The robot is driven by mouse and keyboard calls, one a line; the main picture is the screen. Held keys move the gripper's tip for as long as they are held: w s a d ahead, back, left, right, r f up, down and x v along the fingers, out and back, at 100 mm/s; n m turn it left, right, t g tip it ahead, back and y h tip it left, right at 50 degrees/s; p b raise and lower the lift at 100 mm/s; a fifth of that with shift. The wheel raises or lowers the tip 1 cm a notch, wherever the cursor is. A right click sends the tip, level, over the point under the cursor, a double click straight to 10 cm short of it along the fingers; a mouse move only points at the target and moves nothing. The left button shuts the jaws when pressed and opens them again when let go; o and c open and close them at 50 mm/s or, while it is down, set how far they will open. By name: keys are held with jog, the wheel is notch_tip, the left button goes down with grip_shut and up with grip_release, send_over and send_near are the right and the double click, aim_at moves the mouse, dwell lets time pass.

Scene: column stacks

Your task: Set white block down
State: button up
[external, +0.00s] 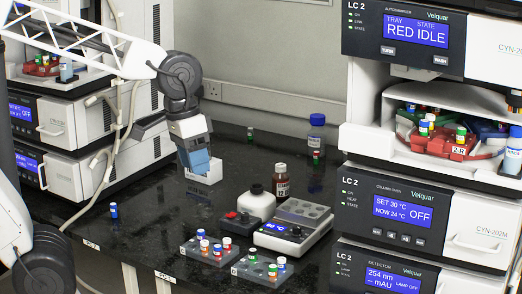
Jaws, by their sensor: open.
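The white block (210,174) appears to rest upright on the dark bench top (165,215), left of the middle of the external view. My gripper (197,168), with blue fingers, points down right at the block. Its jaws are open. The fingers cover part of the block's top and near side, so I cannot tell whether they touch it.
Vial racks (206,249) and a heater with a blue display (290,228) stand at the front middle. A brown bottle (281,182) and a blue-capped bottle (316,135) stand behind. Instrument stacks flank the bench. A blue vial (114,210) stands alone at left.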

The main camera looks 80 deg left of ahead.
jog(key=s+f+m+y, duration=0.1)
jog(key=s+m, duration=0.1)
jog(key=s, duration=0.4)
jog(key=shift+s+d+m+t, duration=0.25)
jog(key=shift+s+m+t, duration=0.05)
jog(key=shift+m, duration=0.1)
dwell(0.9)
